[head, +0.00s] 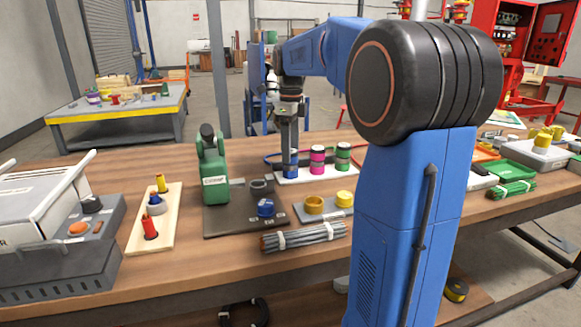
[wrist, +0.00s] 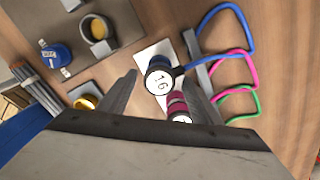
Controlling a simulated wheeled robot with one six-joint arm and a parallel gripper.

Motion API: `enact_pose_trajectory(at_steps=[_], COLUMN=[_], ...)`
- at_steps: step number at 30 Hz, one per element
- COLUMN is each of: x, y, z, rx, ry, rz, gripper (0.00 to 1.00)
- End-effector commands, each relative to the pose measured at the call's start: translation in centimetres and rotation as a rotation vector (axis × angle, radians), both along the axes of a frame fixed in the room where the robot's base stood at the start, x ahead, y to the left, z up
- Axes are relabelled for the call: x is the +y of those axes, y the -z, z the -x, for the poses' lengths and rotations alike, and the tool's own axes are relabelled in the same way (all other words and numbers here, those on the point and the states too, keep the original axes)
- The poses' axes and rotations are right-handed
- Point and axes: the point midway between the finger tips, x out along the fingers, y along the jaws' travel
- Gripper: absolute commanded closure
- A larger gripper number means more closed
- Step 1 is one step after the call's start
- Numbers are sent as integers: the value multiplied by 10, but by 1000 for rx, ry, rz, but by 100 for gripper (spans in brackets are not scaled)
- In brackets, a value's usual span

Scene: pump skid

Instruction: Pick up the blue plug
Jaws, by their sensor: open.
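The blue plug (head: 291,170) stands at the left of a row on a white base, joined to a blue cable. In the wrist view its round top, marked 16, shows as the blue plug (wrist: 158,80) between my fingers. My gripper (head: 289,150) points down over it and is open, with a finger on either side in the wrist view (wrist: 158,75). Gaps show between the plug and both fingers. How far down the fingers reach beside it is hard to tell. A pink plug (head: 317,160) and a green plug (head: 343,156) stand to its right.
A dark plate (head: 235,226) to the left carries a green pump (head: 214,170) and a blue fitting (head: 266,208). A grey holder with yellow parts (head: 314,204) and a bundle of grey rods (head: 303,237) lie nearer. Looped cables (wrist: 235,50) lie right of the plugs in the wrist view.

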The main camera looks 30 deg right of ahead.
Motion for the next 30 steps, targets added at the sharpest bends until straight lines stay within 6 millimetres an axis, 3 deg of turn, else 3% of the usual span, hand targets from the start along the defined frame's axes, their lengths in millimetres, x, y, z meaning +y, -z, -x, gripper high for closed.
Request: enact_pose_trajectory(at_steps=[4, 12, 13, 19, 30], x=[1, 1, 1, 1, 0], y=[14, 17, 17, 17, 10], z=[0, 0, 0, 0, 0], rx=[0, -1, -1, 0, -2], ry=[-1, -1, -1, -1, -1], rz=[0, 1, 1, 0, 1], gripper=[41, 41, 44, 90, 90])
